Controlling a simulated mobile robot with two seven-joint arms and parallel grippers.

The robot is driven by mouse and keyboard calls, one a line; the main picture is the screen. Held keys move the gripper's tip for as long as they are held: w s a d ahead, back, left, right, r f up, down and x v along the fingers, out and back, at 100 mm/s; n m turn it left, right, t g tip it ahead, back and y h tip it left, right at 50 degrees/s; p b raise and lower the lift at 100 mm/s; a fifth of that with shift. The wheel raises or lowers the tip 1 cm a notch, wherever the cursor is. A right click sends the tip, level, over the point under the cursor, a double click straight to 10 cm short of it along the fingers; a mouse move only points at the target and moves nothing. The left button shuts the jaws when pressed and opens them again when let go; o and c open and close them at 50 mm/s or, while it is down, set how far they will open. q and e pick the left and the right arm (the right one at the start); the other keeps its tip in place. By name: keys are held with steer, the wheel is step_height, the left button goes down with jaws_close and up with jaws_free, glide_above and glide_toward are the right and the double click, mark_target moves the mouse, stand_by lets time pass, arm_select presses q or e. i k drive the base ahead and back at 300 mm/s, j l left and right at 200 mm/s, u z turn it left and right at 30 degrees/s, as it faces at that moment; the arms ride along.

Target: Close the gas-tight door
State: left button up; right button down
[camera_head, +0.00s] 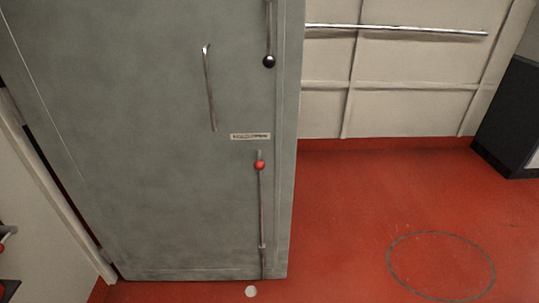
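The gas-tight door (130,130) is a large grey-green metal panel filling the left half of the head view. It appears to stand open, its right edge out over the red floor and its left side along a pale frame. It carries a slim vertical handle (210,90), a rod with a black knob (269,61) at the top, a rod with a red knob (259,165) lower down, and a small label (250,136) whose text is too blurred to read. Neither of my grippers can be made out in this view.
The red floor (350,220) is clear to the right, with a dark painted ring (441,265) on it. A pale wall with a metal rail (400,29) stands behind. A dark box (510,115) is at the far right. A small white disc (251,291) lies near the door's bottom edge.

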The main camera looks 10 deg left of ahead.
mark_target(153, 117)
steer(key=u, duration=1.3)
